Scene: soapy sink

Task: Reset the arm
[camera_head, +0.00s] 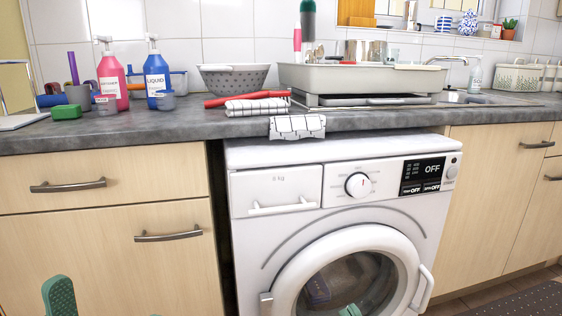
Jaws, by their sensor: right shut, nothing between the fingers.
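My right gripper (350,311) shows only as a small green tip at the bottom edge, in front of the washing machine door. It is shut and empty. At the bottom left, a green textured fingertip of my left gripper (60,297) shows in front of the light wood cabinet. The rest of it is cut off by the frame, so its opening cannot be told. Both grippers are low in the view, below the countertop (190,126).
A white washing machine (275,190) with its round door closed stands under the counter. A checked cloth (297,126) hangs over the counter edge. Pink (112,78) and blue (157,78) bottles, a colander (233,80) and a grey basin (345,78) stand on top. Drawer handles (168,235) stick out.

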